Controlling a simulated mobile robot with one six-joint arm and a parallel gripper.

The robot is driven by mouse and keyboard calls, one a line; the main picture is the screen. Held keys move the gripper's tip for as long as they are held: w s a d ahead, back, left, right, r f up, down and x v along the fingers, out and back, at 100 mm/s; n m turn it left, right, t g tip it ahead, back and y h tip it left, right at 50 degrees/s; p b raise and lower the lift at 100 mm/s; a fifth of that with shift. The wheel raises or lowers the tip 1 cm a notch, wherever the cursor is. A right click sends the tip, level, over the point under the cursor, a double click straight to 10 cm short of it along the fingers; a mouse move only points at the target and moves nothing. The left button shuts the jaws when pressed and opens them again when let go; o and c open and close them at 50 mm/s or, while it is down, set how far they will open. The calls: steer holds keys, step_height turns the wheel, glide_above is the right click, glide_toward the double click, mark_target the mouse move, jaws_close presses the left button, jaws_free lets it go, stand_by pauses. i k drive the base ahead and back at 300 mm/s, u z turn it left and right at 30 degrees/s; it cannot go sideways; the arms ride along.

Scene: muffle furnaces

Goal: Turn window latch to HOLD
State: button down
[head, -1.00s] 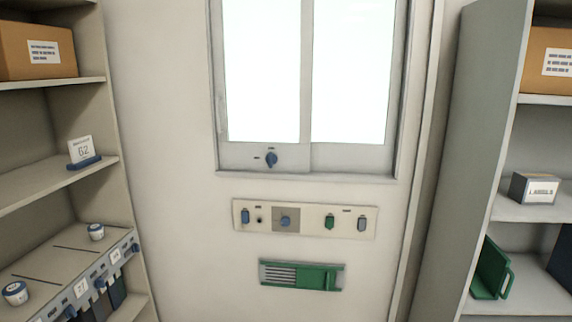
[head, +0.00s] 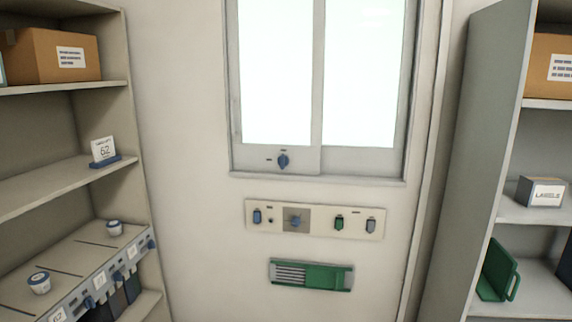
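The window latch (head: 283,161) is a small blue knob on the lower frame of the window (head: 275,75), left of the frame's middle. It looks upright. Small dark labels sit above it and to its left, too small to read, so I cannot tell which one says HOLD. My gripper is not in the head view, and nothing touches the latch.
A control panel (head: 328,222) with a blue knob (head: 295,222) and several switches is below the window. A green slatted vent (head: 311,275) is under it. Shelves stand left (head: 70,185) and right (head: 540,213). The wall before the latch is unobstructed.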

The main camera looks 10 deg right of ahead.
mark_target(284, 160)
steer(key=u, duration=0.05)
steer(key=i, duration=0.95)
steer(key=z, duration=0.8)
steer(key=k, duration=0.15)
steer(key=u, duration=2.85)
